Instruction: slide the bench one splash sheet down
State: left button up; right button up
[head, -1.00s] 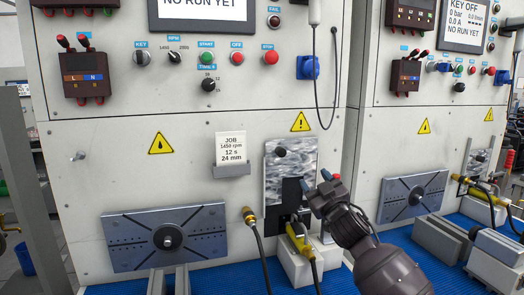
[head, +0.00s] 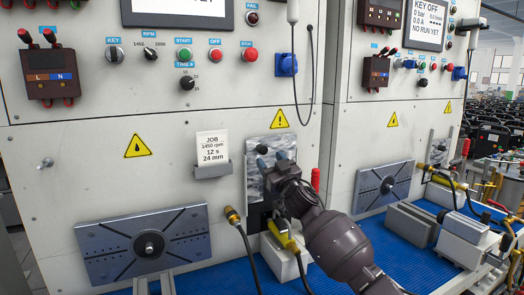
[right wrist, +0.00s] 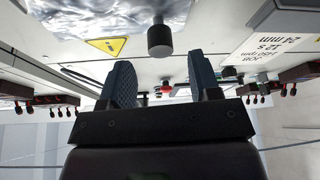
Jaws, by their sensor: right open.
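The bench one splash sheet (head: 284,142) is a mottled, shiny metal plate on the pale front panel, right of the job card. Its dark round knob (right wrist: 160,38) shows in the right wrist view, ahead of and between the two fingers. A dark area shows below the sheet, partly behind my arm. My right gripper (head: 272,157) is open at the sheet's upper part, covering much of it in the head view. The right wrist view shows the gripper's fingers (right wrist: 161,82) apart with nothing between their pads. My left gripper is in neither view.
A job card holder (head: 212,170) sticks out left of the sheet. A yellow-bodied fitting (head: 280,234) on a pale block and a brass-ended hose (head: 234,216) stand below. A slotted grey plate (head: 145,246) is at left. A red handle (head: 315,179) is close on the right.

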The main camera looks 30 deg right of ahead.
aim_at(264, 153)
jog(key=shift+x, duration=2.9)
jog(key=shift+c, duration=0.2)
jog(key=shift+f, duration=0.1)
grip_shut()
